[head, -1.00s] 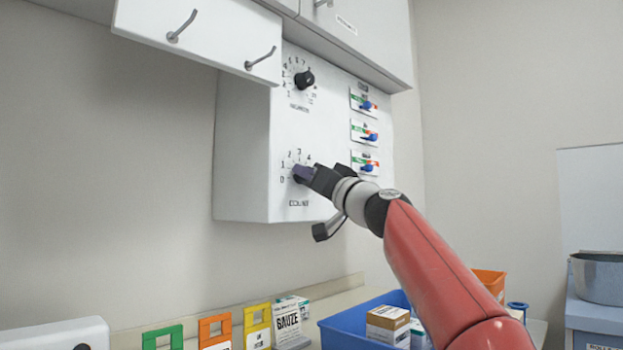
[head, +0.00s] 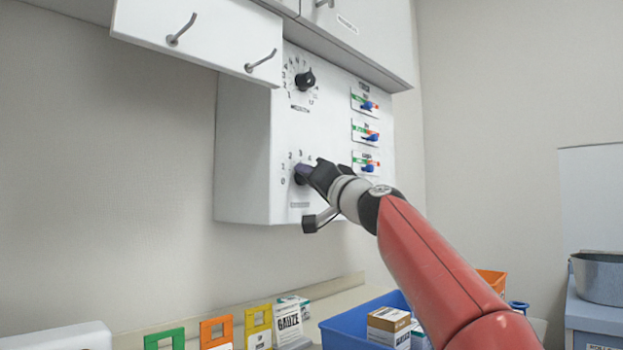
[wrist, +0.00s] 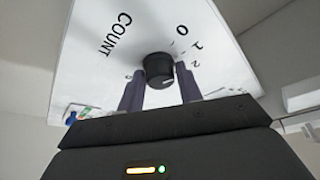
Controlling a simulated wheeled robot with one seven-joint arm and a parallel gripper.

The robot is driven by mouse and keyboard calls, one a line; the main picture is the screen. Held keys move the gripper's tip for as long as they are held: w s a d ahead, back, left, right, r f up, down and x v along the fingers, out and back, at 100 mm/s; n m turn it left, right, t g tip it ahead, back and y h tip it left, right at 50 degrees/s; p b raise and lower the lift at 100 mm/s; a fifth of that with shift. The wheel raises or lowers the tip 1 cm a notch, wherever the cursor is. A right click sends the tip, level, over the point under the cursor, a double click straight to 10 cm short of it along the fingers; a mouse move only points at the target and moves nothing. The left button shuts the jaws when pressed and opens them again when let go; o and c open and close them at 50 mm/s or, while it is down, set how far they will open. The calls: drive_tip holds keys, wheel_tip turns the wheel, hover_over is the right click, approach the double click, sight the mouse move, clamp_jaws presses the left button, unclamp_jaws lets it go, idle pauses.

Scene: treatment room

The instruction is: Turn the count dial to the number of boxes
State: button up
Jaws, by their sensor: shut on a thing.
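The count dial (wrist: 158,70) is a black round knob with a white pointer mark, low on the white wall panel (head: 245,150). In the wrist view it sits between my two fingers, under the word COUNT, and its mark points down and right, past the printed 2. The exact number is hidden by a finger. A box with brown and white sides (head: 388,322) is in the blue bin (head: 350,332). A white gauze box (head: 288,322) stands on the counter.
Another black dial (head: 305,79) sits higher on the panel, with several coloured sliders (head: 368,134) to the right. White cabinets (head: 200,35) overhang it. Green, orange and yellow frames (head: 216,330) stand below. A metal pot (head: 600,277) is far right.

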drive_tip(key=o, duration=1)
drive_tip(key=b+v, duration=0.5)
drive_tip(key=v, duration=0.2)
drive_tip(key=shift+s+d+f+b, duration=0.15)
drive_tip(key=shift+s+d+b, duration=0.1)
drive_tip(key=shift+b, duration=0.15)
